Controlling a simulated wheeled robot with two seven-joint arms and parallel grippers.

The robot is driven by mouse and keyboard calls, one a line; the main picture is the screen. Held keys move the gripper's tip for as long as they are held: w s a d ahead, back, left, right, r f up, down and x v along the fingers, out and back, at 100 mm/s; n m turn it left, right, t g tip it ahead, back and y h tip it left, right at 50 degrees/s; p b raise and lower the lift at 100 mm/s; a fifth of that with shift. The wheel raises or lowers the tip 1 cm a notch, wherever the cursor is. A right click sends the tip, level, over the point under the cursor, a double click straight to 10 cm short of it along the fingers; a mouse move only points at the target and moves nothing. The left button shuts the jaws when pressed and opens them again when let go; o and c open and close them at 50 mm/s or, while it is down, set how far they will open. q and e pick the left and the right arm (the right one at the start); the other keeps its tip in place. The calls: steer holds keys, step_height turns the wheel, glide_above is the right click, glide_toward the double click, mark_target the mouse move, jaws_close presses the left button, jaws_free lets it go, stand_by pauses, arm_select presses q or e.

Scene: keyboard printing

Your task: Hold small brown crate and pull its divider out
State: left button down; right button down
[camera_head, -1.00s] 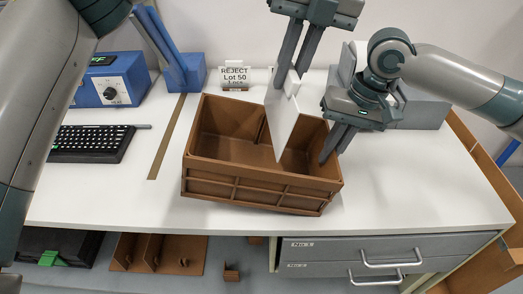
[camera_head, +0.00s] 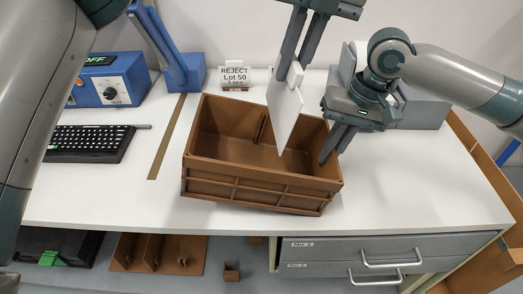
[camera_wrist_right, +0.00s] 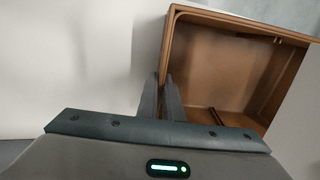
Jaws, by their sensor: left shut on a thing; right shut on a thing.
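The small brown crate (camera_head: 255,180) stands upright on the white table, its inside partly visible. The white divider panel (camera_head: 284,112) hangs tilted over the crate's opening, one corner pointing down. I cannot tell whether that corner is still below the rim. My left gripper (camera_head: 291,74) comes down from above and is shut on the divider's top grip. My right gripper (camera_head: 332,152) is shut on the crate's right wall. In the right wrist view, its fingers (camera_wrist_right: 172,88) pinch the rim of the crate (camera_wrist_right: 222,65); the divider does not show there.
A black keyboard (camera_head: 92,143) and a blue heat unit (camera_head: 112,84) are at the left. A blue upright device (camera_head: 182,70) and a reject sign (camera_head: 236,76) stand behind the crate. Grey drawers (camera_head: 375,248) are below the table's front edge. The table right of the crate is clear.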

steer(key=c, duration=1.8)
jaws_free()
steer(key=shift+c, duration=0.2)
steer(key=shift+r, duration=0.15)
steer(key=v, duration=1.2)
